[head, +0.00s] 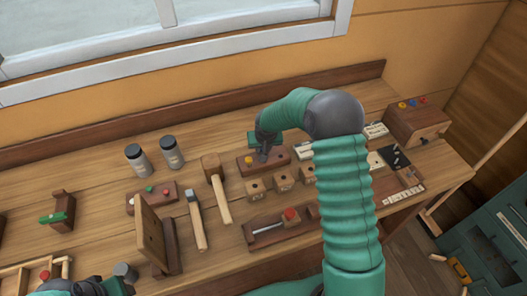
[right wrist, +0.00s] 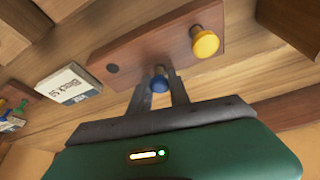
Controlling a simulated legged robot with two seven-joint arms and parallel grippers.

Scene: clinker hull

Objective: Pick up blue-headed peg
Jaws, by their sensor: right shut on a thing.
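The blue-headed peg (right wrist: 159,71) is between the two fingertips of my right gripper (right wrist: 160,88) in the right wrist view. The fingers are shut on it, just over a reddish-brown wooden block (right wrist: 135,50). I cannot tell whether its shaft is in the block or clear of it. A yellow-headed peg (right wrist: 204,41) stands in the block, and a dark hole (right wrist: 112,69) shows at its other end. In the head view my right gripper (head: 262,154) hides the blue peg, beside the yellow peg (head: 249,160). My left gripper (head: 88,288) is cut off at the bottom left; its jaws are unclear.
Small drilled wooden cubes (head: 283,181) sit in front of the block. A mallet (head: 214,180), an upright board (head: 152,235) and two jars (head: 172,151) stand to the left. A box with coloured knobs (head: 412,118) stands at the right. The back strip of the bench is fairly clear.

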